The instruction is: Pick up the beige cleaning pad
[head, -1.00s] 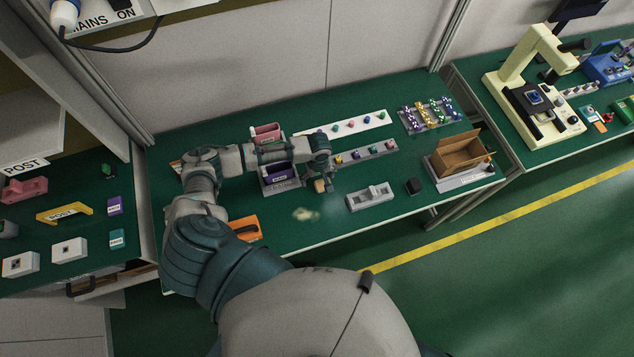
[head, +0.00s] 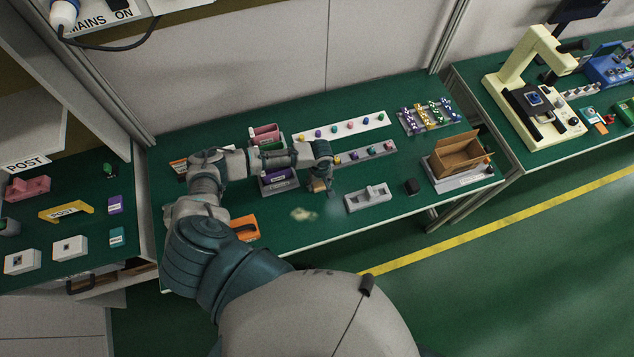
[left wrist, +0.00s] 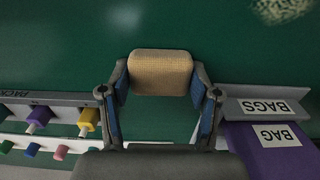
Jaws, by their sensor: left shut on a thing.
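The beige cleaning pad (head: 319,186) is a small block at the end of my left arm in the head view. In the left wrist view the pad (left wrist: 160,72) shows its woven tan face, held between the two fingers. My left gripper (head: 325,187) is shut on it, with one finger (left wrist: 160,85) on each side of the pad in the wrist view. It is over the green bench, in front of the bins; its height above the surface is hard to tell. My right gripper is not in view.
A purple bin labelled BAGS (left wrist: 265,140) is close to the gripper. A grey rack of coloured knobs (head: 365,153) lies behind it. A grey fixture (head: 368,198), a black block (head: 412,187) and an open cardboard box (head: 458,157) stand to the right. A pale smear (head: 303,214) marks the bench.

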